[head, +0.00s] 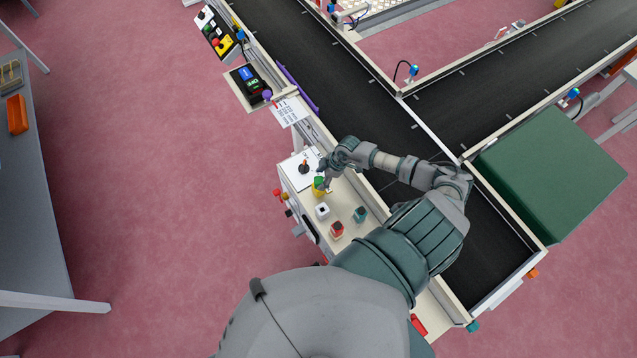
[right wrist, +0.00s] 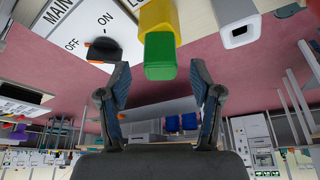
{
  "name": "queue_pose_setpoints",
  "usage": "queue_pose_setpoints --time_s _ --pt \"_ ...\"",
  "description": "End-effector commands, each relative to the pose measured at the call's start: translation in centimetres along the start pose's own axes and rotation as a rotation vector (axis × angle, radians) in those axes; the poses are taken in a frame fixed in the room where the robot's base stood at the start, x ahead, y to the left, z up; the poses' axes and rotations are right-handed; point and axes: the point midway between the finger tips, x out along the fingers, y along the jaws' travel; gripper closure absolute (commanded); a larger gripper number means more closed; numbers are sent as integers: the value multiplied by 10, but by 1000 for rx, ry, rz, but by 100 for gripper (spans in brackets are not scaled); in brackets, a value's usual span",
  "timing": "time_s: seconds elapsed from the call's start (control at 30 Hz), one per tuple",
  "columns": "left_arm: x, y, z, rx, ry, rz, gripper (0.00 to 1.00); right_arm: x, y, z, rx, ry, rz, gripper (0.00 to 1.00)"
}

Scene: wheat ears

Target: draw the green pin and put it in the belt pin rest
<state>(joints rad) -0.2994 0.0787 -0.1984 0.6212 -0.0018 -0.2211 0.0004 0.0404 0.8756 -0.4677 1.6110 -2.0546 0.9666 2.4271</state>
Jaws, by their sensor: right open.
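The green pin (head: 319,183) stands in a yellow holder (head: 318,192) on the cream control panel beside the belt. In the right wrist view the green pin (right wrist: 160,54) lies between the fingertips of my right gripper (right wrist: 159,78), with a gap on both sides; its yellow holder (right wrist: 157,16) is behind it. My right gripper (head: 331,172) is open and empty. A white block with a dark square opening (head: 323,211) stands next to the yellow holder; it also shows in the right wrist view (right wrist: 239,32). I cannot tell whether it is the belt pin rest. My left gripper is out of view.
A black main switch with an orange tip (head: 304,167) sits close beside the yellow holder. A red block (head: 337,230) and a teal block (head: 360,214) stand on the same panel. The black conveyor belt (head: 345,82) runs alongside. A green box (head: 550,175) stands at the right.

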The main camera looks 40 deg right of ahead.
Motion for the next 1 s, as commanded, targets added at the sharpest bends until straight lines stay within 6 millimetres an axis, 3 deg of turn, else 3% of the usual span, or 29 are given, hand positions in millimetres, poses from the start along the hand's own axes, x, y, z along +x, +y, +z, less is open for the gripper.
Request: queue_pose_setpoints --time_s 0.2,0.47,0.7,0.73,1.0 --pt "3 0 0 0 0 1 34 30 0 0 1 1 0 35" --pt "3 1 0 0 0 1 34 33 -1 0 0 -1 0 35" --pt "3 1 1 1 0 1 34 33 -1 0 0 -1 0 95" --pt "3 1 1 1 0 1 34 33 -1 0 0 -1 0 100" --pt "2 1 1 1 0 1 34 31 -1 0 0 0 1 100"
